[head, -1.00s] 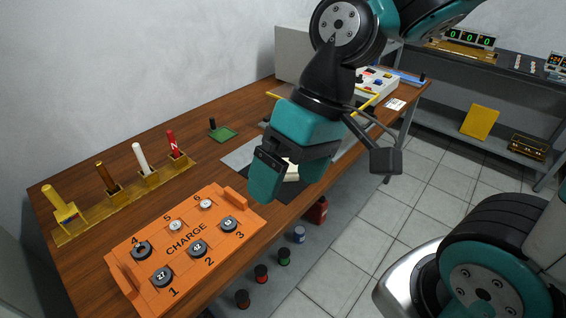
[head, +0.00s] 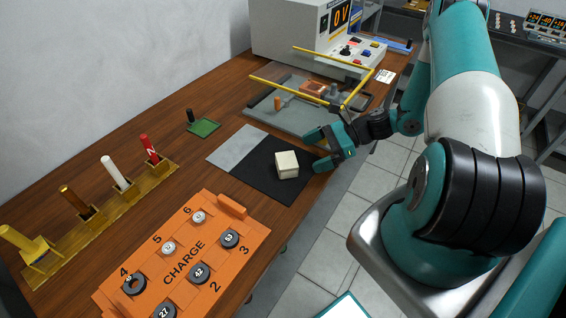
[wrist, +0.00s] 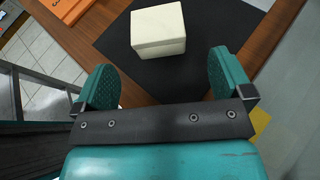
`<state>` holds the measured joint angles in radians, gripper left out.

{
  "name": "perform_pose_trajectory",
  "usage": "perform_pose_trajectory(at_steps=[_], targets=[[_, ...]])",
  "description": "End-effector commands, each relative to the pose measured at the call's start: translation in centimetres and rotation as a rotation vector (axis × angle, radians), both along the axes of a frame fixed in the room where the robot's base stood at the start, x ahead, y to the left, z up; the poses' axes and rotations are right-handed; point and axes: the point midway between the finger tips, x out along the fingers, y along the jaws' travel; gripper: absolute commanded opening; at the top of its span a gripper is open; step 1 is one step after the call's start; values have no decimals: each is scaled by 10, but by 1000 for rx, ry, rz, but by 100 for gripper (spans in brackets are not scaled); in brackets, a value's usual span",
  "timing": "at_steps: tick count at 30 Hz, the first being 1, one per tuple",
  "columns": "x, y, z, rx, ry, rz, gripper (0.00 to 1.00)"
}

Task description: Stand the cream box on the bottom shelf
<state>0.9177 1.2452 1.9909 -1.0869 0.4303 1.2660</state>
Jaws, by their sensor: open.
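The cream box (head: 287,164) sits on the black mat (head: 258,172) near the front edge of the wooden table. My gripper (head: 322,149) is open and empty just to the right of the box, with its fingers pointing toward it. In the wrist view the cream box (wrist: 158,30) lies ahead of and between the two teal fingers (wrist: 162,84), apart from both. The bottom shelf under the table is not clearly seen in the views of this moment.
An orange CHARGE tray (head: 187,262) with numbered discs is in front on the table. A yellow-railed grey fixture (head: 315,105) and a power unit (head: 318,35) stand behind my gripper. A rack of coloured rods (head: 105,205) is at left.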

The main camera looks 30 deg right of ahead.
Motion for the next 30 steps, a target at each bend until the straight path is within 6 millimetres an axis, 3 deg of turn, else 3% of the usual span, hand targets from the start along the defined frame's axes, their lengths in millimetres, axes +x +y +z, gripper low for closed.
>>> perform_pose_trajectory(at_steps=[13,22,23,27,30], targets=[[21,53,-23,0,0,8,98],[24,59,-27,-2,-1,6,98],[24,59,-27,-2,-1,6,96],[23,58,-27,-2,-1,6,63],[23,58,-27,-2,-1,6,46]])
